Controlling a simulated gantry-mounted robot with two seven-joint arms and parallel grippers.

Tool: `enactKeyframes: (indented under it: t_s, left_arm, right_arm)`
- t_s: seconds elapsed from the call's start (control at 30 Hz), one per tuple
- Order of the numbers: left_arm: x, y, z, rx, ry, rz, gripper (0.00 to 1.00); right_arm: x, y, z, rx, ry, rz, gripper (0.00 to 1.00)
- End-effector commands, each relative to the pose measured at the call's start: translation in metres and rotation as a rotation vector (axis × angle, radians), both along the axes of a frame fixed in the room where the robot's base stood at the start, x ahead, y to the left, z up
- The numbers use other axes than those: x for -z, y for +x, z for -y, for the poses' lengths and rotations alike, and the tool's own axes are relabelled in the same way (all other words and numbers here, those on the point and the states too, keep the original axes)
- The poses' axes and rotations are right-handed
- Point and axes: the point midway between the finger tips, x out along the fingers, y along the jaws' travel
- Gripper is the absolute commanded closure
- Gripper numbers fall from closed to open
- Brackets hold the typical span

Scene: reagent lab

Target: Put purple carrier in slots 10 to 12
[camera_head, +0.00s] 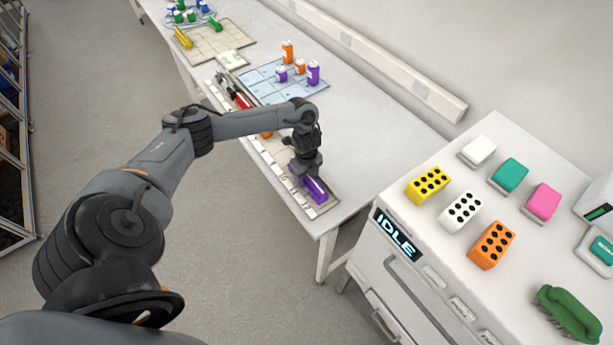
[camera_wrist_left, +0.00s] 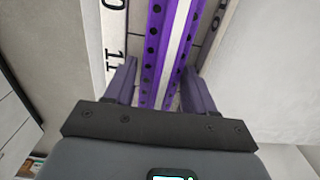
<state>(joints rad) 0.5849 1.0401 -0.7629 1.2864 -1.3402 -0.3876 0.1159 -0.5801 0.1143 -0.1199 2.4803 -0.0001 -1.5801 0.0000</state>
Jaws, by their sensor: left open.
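The purple carrier (camera_head: 316,189) lies at the near end of the slotted deck (camera_head: 322,209) on the long bench. In the left wrist view the purple carrier (camera_wrist_left: 163,50) runs lengthwise between the fingers, with a row of dark holes along its side. The printed number 11 shows on the deck beside it. My left gripper (camera_head: 310,180) is directly over the carrier, and its fingers (camera_wrist_left: 160,88) are open on either side of it. Whether they touch it cannot be told. The right gripper is out of view.
An orange item (camera_head: 266,134) and red and dark items (camera_head: 238,98) sit farther along the deck. A blue gridded mat (camera_head: 270,84) with orange and purple bottles lies behind. A white cabinet (camera_head: 430,262) with coloured blocks stands to the right, past a gap.

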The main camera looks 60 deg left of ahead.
Motion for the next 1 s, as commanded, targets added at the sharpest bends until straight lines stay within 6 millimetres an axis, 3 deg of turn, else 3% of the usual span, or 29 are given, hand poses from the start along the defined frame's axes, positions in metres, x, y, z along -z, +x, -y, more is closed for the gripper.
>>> enactKeyframes:
  t_s: [0.37, 0.6, 0.8, 1.0]
  left_arm:
    - [-0.060, 0.002, -0.001, 0.001, 0.002, 0.005, 0.45]
    - [-0.102, 0.002, -0.001, 0.000, 0.002, 0.005, 0.45]
    - [-0.118, 0.001, 0.000, 0.000, 0.000, 0.002, 0.45]
    - [-0.120, 0.000, 0.000, -0.001, 0.000, 0.001, 0.45]
  right_arm:
    - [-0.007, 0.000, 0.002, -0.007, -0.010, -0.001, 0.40]
    - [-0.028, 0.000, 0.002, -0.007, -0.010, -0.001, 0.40]
    - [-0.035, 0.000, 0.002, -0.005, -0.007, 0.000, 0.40]
    - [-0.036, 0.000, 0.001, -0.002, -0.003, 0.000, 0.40]
